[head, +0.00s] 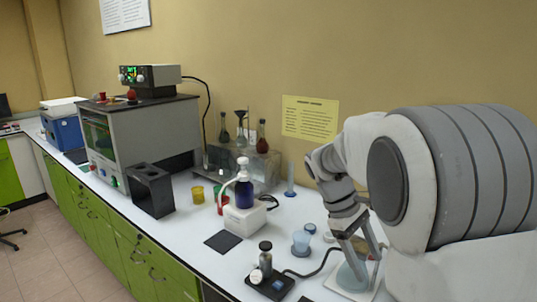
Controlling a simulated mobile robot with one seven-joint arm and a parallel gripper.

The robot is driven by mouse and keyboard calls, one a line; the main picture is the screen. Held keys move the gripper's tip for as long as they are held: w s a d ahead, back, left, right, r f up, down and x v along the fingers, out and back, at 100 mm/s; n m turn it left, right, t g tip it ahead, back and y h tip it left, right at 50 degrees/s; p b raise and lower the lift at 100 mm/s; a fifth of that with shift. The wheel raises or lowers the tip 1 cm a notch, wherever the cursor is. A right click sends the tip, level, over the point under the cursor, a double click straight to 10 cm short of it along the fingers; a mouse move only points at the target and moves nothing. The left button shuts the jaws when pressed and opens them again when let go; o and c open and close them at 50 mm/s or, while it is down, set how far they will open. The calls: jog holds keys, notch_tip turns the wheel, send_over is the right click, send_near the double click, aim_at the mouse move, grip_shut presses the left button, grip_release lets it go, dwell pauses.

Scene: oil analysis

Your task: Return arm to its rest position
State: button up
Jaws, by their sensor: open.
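My arm reaches in from the right side of the head view. My gripper (367,266) is low over the bench at the lower right, with its two fingers apart. The fingers point down at a pale blue glass vessel (352,276), which stands on a white plate-like base. The vessel's far side is partly hidden by the fingers, and I cannot tell whether they touch it.
The white bench top (195,232) holds a small dark bottle on a black device (270,285), a bluish beaker (301,243), a blue bottle on a white unit (244,188), a black holder (152,190) and a large grey cabinet (150,130). The bench's left-centre front is fairly clear.

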jog(key=s+a+r+m+t+y, duration=0.2)
jog(key=s+a+m+t, duration=0.1)
jog(key=s, duration=0.6)
jog(key=s+a+r+m+t+y, duration=0.3)
jog(key=s+m+t, duration=0.1)
jog(key=s, duration=0.6)
jog(key=shift+m+t, duration=0.4)
